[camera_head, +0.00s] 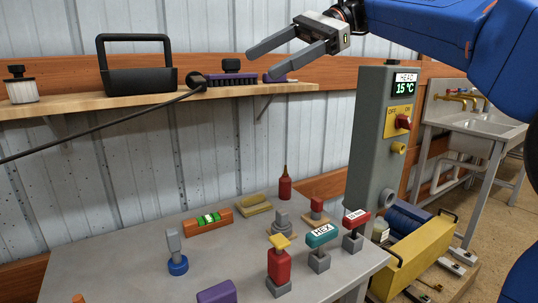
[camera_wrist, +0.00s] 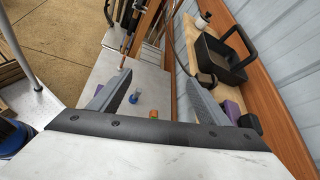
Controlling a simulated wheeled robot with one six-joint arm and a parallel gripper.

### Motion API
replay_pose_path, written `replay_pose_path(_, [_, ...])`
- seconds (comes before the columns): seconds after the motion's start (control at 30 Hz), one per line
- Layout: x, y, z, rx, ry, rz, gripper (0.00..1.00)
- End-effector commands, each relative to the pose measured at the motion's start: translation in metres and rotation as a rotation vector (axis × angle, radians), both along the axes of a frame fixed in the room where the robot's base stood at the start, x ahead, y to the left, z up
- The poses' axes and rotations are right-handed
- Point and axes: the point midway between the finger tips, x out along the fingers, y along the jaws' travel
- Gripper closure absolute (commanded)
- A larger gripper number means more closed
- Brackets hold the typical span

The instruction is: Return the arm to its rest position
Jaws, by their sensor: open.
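My gripper (camera_head: 289,54) is open and empty in the head view, raised in front of the wall shelf with its two grey fingers pointing left. My blue arm reaches in from the upper right. In the wrist view, my gripper (camera_wrist: 147,98) shows its fingers spread apart, with the grey table lying beyond and below them. Nothing is between the fingertips.
The wooden shelf (camera_head: 90,104) carries a black tote (camera_head: 138,78), a white jar (camera_head: 21,88) and a purple brush (camera_head: 232,77). Below, a grey table (camera_head: 130,270) holds several tools and blocks. A grey control box (camera_head: 368,130) stands right, near a sink (camera_head: 470,118).

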Motion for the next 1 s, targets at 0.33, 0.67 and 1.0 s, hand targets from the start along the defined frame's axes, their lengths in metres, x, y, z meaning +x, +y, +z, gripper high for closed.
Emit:
replay_pose_path(0.33, [-0.023,-0.035,-0.076,-0.122,-0.226,-0.083,0.30])
replay_pose_path(0.67, [-0.066,-0.109,-0.206,-0.386,-0.569,-0.059,0.30])
replay_pose_path(1.0, [-0.130,-0.200,-0.343,-0.704,-0.894,0.167,0.30])
